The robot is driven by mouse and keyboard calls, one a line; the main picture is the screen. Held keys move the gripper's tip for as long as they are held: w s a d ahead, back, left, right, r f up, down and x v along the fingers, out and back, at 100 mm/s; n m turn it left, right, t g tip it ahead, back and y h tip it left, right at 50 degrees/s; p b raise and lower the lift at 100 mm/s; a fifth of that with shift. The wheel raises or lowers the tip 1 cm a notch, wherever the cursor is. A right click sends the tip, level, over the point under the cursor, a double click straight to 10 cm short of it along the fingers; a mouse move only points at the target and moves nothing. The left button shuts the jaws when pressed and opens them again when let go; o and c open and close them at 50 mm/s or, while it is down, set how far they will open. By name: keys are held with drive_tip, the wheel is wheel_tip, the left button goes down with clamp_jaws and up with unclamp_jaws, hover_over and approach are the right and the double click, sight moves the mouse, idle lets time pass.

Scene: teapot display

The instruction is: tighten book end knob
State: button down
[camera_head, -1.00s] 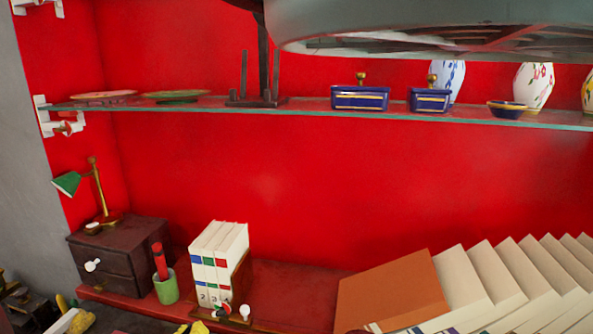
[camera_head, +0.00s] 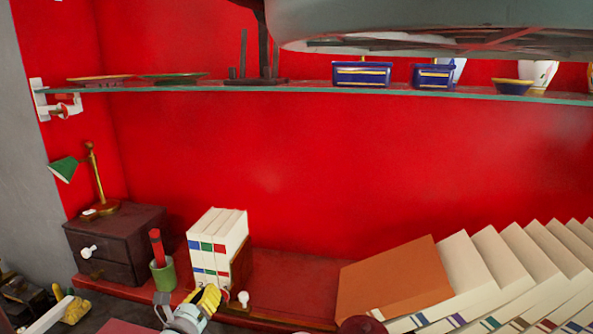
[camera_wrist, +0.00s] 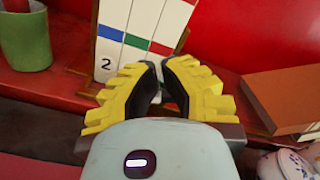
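The wooden book end (camera_head: 241,268) holds several white books (camera_head: 216,246) upright on the red shelf. Its white round knob (camera_head: 243,297) shows at the front right foot. My gripper (camera_head: 209,297), with yellow ribbed fingers, is in front of the books, left of that knob. In the wrist view my gripper (camera_wrist: 159,66) points at the books (camera_wrist: 137,35) and the wooden book end (camera_wrist: 178,38). The fingertips are close together with a narrow gap. The fingers cover part of the book end's base, and I cannot tell whether a knob lies between them.
A green cup (camera_head: 163,278) with a red item stands left of the books, beside a dark drawer box (camera_head: 115,243) with a lamp (camera_head: 92,180). An orange book (camera_head: 390,282) leans at right with a row of books. A glass shelf (camera_head: 300,90) runs above.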

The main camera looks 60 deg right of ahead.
drive_tip(key=shift+s+d+f+b, duration=0.1)
drive_tip(key=shift+s+f+b, duration=0.25)
drive_tip(key=shift+f, duration=0.2)
idle(0.9)
drive_tip(key=shift+s+d+r+p, duration=0.1)
drive_tip(key=shift+s+r+p, duration=0.05)
drive_tip(key=shift+p, duration=0.2)
idle(0.3)
drive_tip(key=shift+r, duration=0.1)
